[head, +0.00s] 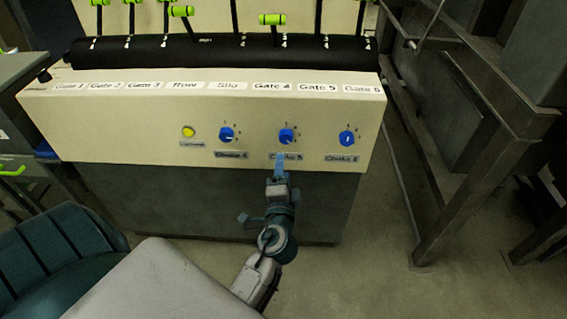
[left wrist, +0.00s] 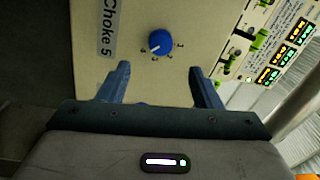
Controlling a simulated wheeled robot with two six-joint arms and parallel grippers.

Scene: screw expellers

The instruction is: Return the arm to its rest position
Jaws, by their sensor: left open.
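My left gripper (head: 280,165) is in front of the cream control panel (head: 60,105), just below the blue Choke 5 knob (head: 287,136). In the left wrist view the two blue fingers of my left gripper (left wrist: 158,85) are apart, with nothing between them. The Choke 5 knob (left wrist: 161,42) shows beyond the fingertips, apart from them. My left arm (head: 275,240) reaches up to the panel from the bottom of the head view. The gripper partly covers the Choke 5 label in the head view. My right gripper is not in view.
The Choke 4 knob (head: 226,134) and Choke 6 knob (head: 347,138) flank it, with a yellow button (head: 188,132) further left. Green-handled levers (head: 271,19) rise above the panel. A metal frame (head: 470,160) stands right, with open floor (head: 375,265) before it.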

